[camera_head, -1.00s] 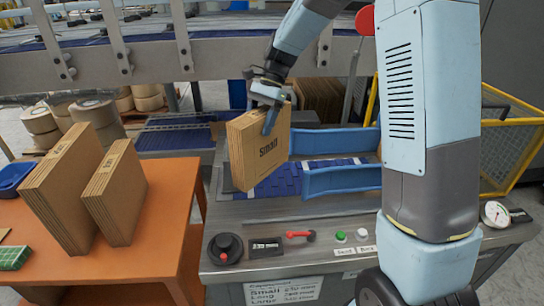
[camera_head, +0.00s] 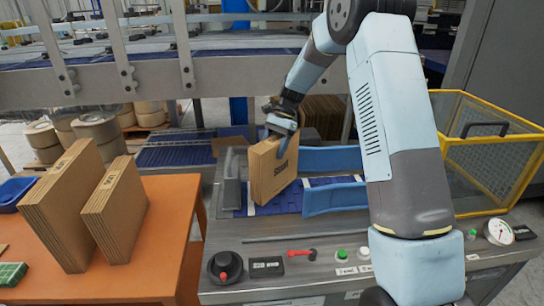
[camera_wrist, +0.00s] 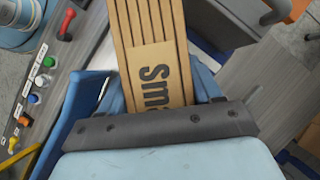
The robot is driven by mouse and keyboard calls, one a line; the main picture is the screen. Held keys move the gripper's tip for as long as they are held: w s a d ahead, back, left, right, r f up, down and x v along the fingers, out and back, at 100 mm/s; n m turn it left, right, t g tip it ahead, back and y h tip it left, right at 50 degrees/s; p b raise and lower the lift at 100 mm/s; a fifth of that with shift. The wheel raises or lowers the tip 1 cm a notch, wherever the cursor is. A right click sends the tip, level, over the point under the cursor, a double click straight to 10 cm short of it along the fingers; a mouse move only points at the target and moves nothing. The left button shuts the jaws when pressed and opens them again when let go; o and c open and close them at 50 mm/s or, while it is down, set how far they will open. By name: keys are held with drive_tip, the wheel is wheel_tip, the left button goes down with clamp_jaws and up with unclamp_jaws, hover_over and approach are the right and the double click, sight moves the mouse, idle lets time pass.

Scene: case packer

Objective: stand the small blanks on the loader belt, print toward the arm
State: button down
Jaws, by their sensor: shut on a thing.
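My gripper (camera_head: 284,136) is shut on the top of a brown cardboard bundle printed "Small" (camera_head: 271,172). The wrist view shows the bundle's print and layered edges (camera_wrist: 155,70) between my fingers. Two more brown bundles stand on the orange table: a larger one (camera_head: 62,210) and a smaller one (camera_head: 115,210).
Two blue guide rails (camera_head: 334,198) flank the belt to the right of the held bundle. A black knob (camera_head: 225,267), a red lever (camera_head: 301,254) and buttons sit on the front panel. A yellow-framed guard (camera_head: 492,150) stands at the right. Tape rolls (camera_head: 96,127) sit behind the table.

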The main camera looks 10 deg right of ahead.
wheel_tip(320, 180, down, 3)
drive_tip(key=shift+w+f, duration=0.1)
drive_tip(key=shift+c, duration=1)
unclamp_jaws()
